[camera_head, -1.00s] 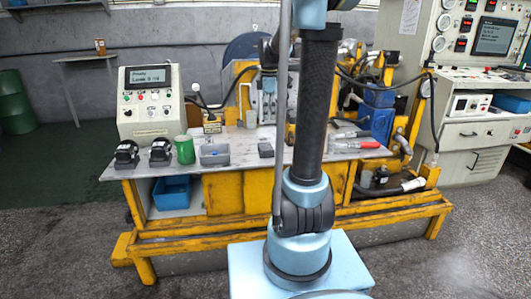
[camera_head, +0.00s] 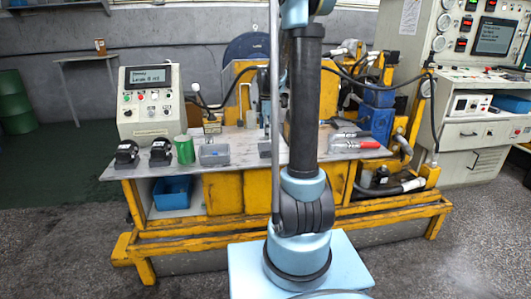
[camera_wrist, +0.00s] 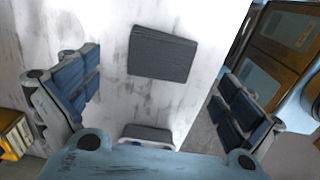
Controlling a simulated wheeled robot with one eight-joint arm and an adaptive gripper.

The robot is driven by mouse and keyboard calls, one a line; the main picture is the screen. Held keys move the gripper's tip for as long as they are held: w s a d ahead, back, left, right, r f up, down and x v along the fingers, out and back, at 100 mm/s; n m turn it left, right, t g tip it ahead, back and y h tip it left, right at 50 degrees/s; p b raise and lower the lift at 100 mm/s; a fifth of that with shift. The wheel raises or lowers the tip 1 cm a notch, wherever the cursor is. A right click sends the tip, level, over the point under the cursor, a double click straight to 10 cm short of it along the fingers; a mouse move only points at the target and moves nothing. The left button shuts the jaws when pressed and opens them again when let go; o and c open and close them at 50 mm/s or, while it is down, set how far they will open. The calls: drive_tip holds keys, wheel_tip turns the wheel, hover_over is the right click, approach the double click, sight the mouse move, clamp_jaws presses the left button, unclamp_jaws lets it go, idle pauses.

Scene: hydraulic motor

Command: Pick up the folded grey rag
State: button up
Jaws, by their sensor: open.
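The folded grey rag (camera_wrist: 163,53) is a dark, roughly rectangular pad lying flat on the pale, scuffed tabletop in the wrist view. In the head view the rag (camera_head: 265,149) is a small dark patch on the bench, partly hidden by my arm. My gripper (camera_wrist: 155,98) is open and empty, with one blue-padded finger on each side of the wrist view. The rag appears between the fingers' sides but farther up the picture, apart from both.
A grey object (camera_wrist: 147,132) lies near the gripper's base in the wrist view, partly covered. On the bench stand a green can (camera_head: 184,149), a grey tray (camera_head: 214,154), two black parts (camera_head: 161,152) and a control box (camera_head: 148,103). Red-handled tools (camera_head: 355,145) lie right.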

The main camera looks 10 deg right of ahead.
sight(266, 146)
drive_tip(key=shift+s+a+f, duration=0.1)
drive_tip(key=shift+a+f, duration=0.05)
drive_tip(key=shift+f, duration=1.7)
drive_tip(key=shift+s+a+f, duration=0.1)
drive_tip(key=shift+a+f, duration=0.05)
drive_tip(key=shift+f, duration=1.7)
drive_tip(key=c, duration=1.1)
wheel_tip(266, 146, up, 10)
drive_tip(key=shift+r, duration=0.1)
drive_tip(key=o, duration=0.5)
drive_tip(key=c, duration=0.3)
